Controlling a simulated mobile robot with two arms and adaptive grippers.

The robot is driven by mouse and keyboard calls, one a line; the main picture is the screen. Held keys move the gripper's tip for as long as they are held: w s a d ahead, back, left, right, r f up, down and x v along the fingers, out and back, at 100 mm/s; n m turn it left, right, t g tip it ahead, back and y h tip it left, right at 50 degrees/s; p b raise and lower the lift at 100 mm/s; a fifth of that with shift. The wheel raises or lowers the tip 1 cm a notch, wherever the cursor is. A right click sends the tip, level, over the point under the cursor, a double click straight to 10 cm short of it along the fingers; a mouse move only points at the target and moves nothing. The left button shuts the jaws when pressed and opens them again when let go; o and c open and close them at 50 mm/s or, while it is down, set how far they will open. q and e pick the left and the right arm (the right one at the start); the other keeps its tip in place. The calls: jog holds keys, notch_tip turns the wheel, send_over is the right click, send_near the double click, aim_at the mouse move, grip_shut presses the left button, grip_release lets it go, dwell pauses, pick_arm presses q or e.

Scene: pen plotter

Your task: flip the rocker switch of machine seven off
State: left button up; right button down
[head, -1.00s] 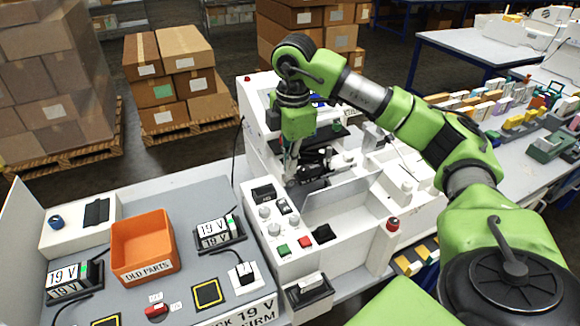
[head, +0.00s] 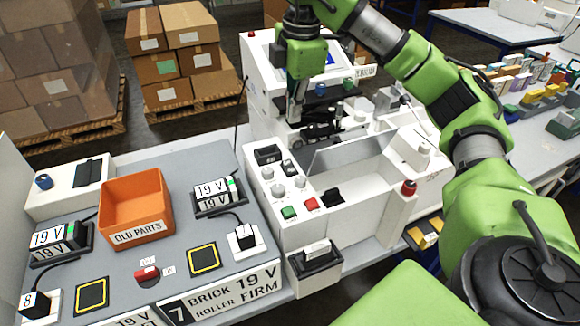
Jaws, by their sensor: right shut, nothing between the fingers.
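The white machine (head: 345,225) stands right of centre with a sloped control panel on its left front. A black rocker-like switch (head: 332,197) sits at the panel's near right, beside a red button (head: 312,204) and a green button (head: 289,211). A second small dark switch (head: 281,169) is higher on the panel; I cannot tell which is the power rocker. My right gripper (head: 295,113) points down above the machine's far part, beyond the panel, shut and empty. It looks clear of both switches. My left gripper is not in view.
A label with a 7 and "BRICK ROLLER FIRM" (head: 230,296) is on the front edge of the grey bench (head: 120,270). An orange bin (head: 136,205) and several power bricks (head: 216,194) stand there. A red knob (head: 408,187) rises at the machine's right. Boxes are stacked behind.

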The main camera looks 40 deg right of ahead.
jog(key=shift+r, duration=0.15)
dwell(0.3)
jog(key=p, duration=0.2)
send_near(289, 162)
jog(key=f, duration=0.4)
jog(key=w+f, duration=0.1)
jog(key=f, duration=0.1)
jog(key=shift+d+f, duration=0.1)
jog(key=shift+f, duration=0.4)
